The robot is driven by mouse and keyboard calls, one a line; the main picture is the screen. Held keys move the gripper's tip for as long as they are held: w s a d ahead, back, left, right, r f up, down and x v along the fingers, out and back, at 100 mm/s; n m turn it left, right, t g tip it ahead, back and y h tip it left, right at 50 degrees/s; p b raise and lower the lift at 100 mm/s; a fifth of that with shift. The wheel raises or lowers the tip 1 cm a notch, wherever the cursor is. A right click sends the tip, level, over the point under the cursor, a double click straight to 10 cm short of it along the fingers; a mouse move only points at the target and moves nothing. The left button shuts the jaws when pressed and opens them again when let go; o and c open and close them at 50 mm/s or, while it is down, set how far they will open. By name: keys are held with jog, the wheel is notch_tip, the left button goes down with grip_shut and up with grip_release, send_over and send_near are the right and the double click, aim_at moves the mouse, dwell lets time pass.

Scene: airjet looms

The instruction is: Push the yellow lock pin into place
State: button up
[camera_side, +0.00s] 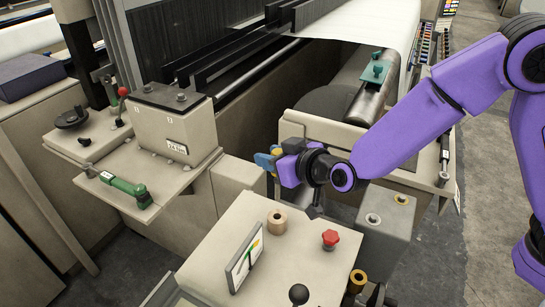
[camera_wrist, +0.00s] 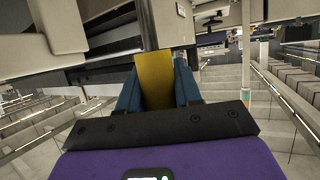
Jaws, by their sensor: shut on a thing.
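My gripper (camera_side: 270,160) hangs in free space right of the loom's side box in the side view. Its blue fingers are shut on a yellow piece, which matches the yellow lock pin (camera_wrist: 154,72) by colour. In the wrist view this piece looks flat and block-like, standing out between the two fingers (camera_wrist: 156,88). In the side view only a small bit of yellow shows at the fingertips. Its far end and the place where it fits cannot be made out.
Below the gripper stands a beige console with a wooden spool (camera_side: 277,222), a red knob (camera_side: 329,239) and a gauge (camera_side: 245,259). A grey block (camera_side: 385,220) stands at right. A roller (camera_side: 372,85) lies behind.

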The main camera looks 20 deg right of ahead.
jog(key=shift+c, duration=0.2)
jog(key=s+d+f+m+h, duration=0.1)
jog(key=s+d+m+h, duration=0.2)
jog(key=s+d, duration=0.3)
jog(key=s+d+f+m+t+h, duration=0.1)
jog(key=s+d+m+h, duration=0.2)
jog(key=s+d, duration=0.4)
jog(key=s, duration=0.5)
jog(key=shift+s+d+f+h, duration=0.25)
jog(key=shift+s+f+h, duration=0.1)
jog(key=shift+f+h, duration=0.05)
jog(key=shift+f, duration=2.9)
